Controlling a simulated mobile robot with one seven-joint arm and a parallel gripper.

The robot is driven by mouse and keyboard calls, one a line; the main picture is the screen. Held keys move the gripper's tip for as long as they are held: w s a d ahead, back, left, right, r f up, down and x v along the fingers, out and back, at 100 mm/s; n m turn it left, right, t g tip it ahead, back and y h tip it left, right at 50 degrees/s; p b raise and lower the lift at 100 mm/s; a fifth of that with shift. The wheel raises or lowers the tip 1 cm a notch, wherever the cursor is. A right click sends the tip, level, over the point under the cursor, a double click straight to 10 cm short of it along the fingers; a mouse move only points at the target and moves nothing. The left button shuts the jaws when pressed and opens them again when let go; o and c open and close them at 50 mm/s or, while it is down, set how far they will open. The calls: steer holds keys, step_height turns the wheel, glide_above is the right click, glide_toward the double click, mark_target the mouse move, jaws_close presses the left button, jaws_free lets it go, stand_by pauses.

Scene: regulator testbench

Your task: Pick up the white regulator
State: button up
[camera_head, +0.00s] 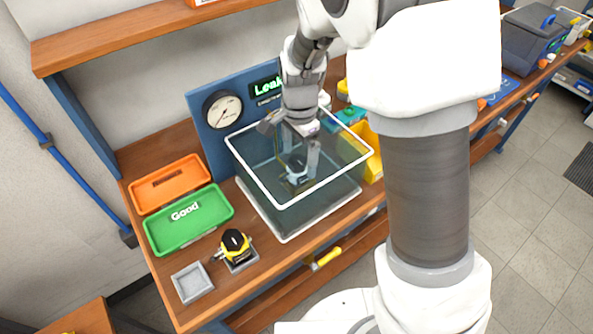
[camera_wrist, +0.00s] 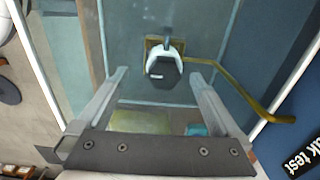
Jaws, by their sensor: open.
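The white regulator (camera_wrist: 164,68), with a white body and a dark faceted top, sits inside a clear glass tank (camera_head: 284,204). In the wrist view it is on a small brownish base, between and slightly beyond my fingertips. In the head view the regulator (camera_head: 297,175) is partly hidden by my fingers and the tank wall. My gripper (camera_wrist: 158,76) points down into the tank with its fingers apart and nothing held. In the head view my gripper (camera_head: 298,163) is below the tank's rim, above the regulator. Contact with the regulator cannot be told.
A yellow-brown tube (camera_wrist: 240,88) runs beside the regulator to the tank wall. A blue panel with a gauge (camera_head: 222,110) stands behind the tank. Left are an orange tray (camera_head: 168,183), a green "Good" tray (camera_head: 187,238), a yellow-black regulator (camera_head: 235,243) and an empty grey holder (camera_head: 192,282).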

mark_target(296, 169)
steer(key=shift+w+a+f, duration=0.1)
steer(key=shift+a+f, duration=0.05)
steer(key=shift+f, duration=1.25)
steer(key=shift+w+a+f, duration=0.1)
steer(key=shift+f, duration=1.25)
steer(key=shift+c, duration=0.3)
steer(key=shift+r, duration=0.1)
jaws_close()
